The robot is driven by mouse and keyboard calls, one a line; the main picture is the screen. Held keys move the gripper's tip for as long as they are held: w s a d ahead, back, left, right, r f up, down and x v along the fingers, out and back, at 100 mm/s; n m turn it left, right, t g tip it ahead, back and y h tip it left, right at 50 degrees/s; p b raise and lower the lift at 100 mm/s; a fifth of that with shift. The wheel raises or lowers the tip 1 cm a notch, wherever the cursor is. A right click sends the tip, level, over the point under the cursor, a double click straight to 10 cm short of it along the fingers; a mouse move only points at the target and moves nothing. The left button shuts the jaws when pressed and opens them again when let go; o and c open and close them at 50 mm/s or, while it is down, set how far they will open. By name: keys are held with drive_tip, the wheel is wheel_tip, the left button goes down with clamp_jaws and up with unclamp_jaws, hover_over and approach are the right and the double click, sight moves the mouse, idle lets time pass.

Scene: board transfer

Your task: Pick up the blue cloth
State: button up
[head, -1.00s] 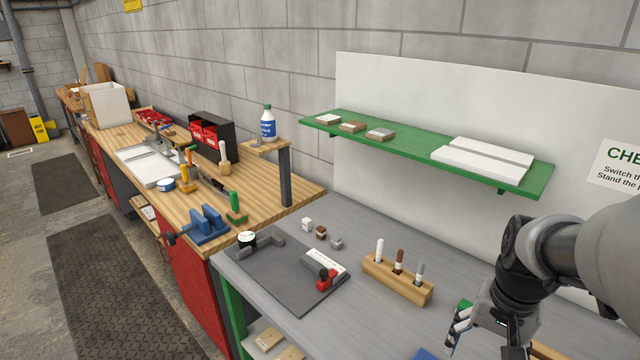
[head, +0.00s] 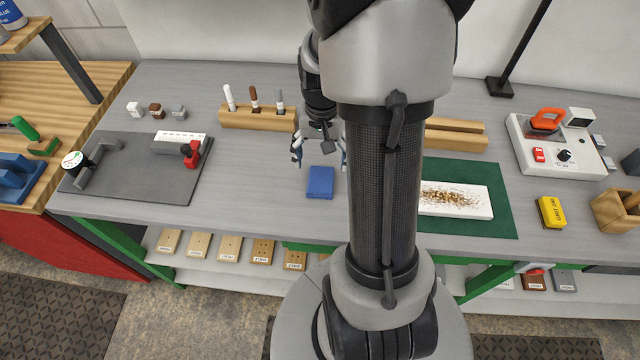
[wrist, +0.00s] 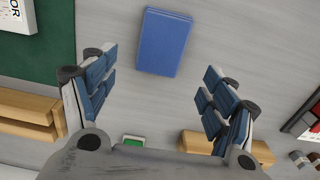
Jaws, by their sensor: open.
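The blue cloth (head: 320,182) is a small, flat, folded rectangle lying on the grey workbench. In the wrist view the blue cloth (wrist: 164,42) lies beyond the fingertips, near the top centre, between the lines of the two fingers. My gripper (head: 320,157) is above the bench, just behind the cloth in the head view. In the wrist view my gripper (wrist: 158,85) is open with nothing between its blue-padded fingers. It does not touch the cloth. My arm hides part of the bench to the cloth's right.
A wooden holder (head: 258,117) with several upright markers stands behind left. A green mat (head: 466,168) with a stained white board (head: 455,200) lies to the right. A wooden rail (head: 455,140) is behind it. A dark mat (head: 130,165) with gauges lies left. Bench around the cloth is clear.

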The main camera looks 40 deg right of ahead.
sight(321, 177)
drive_tip(key=f+b, duration=0.1)
drive_tip(key=f, duration=0.3)
drive_tip(key=f+b, duration=0.1)
drive_tip(key=f, duration=0.1)
drive_tip(key=shift+s+a+f+b, duration=0.15)
drive_tip(key=shift+a+f+b, duration=0.1)
drive_tip(key=shift+f+b, duration=0.1)
drive_tip(key=shift+r, duration=0.15)
drive_tip(key=shift+c, duration=0.5)
drive_tip(key=c, duration=1)
